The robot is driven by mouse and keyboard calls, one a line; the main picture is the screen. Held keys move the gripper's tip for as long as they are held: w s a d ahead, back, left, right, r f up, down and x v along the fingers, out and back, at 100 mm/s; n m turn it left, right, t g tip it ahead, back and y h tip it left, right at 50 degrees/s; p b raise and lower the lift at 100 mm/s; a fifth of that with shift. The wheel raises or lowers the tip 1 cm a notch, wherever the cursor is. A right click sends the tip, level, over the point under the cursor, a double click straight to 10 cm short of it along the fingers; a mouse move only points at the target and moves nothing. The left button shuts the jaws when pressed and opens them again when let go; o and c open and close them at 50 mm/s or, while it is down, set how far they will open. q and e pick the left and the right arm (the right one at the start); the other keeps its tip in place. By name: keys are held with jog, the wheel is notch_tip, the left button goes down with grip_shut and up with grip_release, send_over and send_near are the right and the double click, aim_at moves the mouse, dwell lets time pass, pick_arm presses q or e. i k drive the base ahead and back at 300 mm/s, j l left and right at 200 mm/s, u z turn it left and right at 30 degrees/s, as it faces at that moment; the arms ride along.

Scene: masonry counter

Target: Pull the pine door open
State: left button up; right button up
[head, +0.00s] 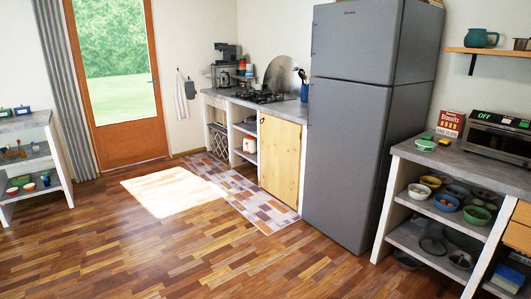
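The pine door (279,160) is a pale wooden cabinet front under the right end of the masonry counter (245,101), just left of the tall grey fridge (345,150). It looks shut, lying flush with the counter front. A small dark fitting (262,119) shows near its upper left edge; I cannot tell if it is a handle. Neither of my grippers is in the head view.
Wooden floor (190,245) is open in front of the counter, with a patchwork rug (230,188) along its foot. Open shelves with bowls (446,203) stand right, under a toaster oven (497,136). Another shelf unit (30,150) stands left. A glazed orange-brown door (118,85) is at the back.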

aim_at(281, 138)
jog(key=i, duration=2.75)
